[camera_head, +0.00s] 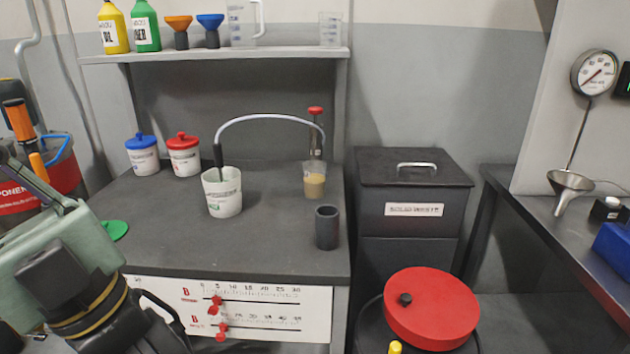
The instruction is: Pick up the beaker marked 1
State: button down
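No mark "1" is readable on any beaker. A white beaker (222,196) with a small printed label stands on the grey bench top, with a dark-handled tube end in it. A smaller clear beaker (314,186) with tan contents stands to its right, under a red-topped device. Another small clear beaker (331,30) stands at the right end of the shelf. My gripper (168,322) is at the lower left, in front of the bench and apart from all the beakers. Its fingertips are partly hidden or cut off, so its opening is unclear.
A dark grey cylinder (327,228) stands near the bench's right front edge. Blue-lidded (142,154) and red-lidded (183,155) jars stand at the back left. A hose (268,117) arches above the bench. A red round lid (432,308) is at the lower right. The bench's front middle is clear.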

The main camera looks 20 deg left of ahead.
aim_at(314, 180)
jog(key=i+l, duration=0.15)
jog(key=l, duration=0.15)
jog(key=i+l, duration=0.35)
jog(key=l, duration=0.25)
jog(key=l+u, duration=0.1)
jog(key=u, duration=0.3)
jog(key=i+l+u, duration=0.1)
jog(key=u, duration=0.35)
jog(key=l+u, duration=0.1)
jog(key=u, duration=0.3)
jog(key=l+u, duration=0.1)
jog(key=u, duration=0.3)
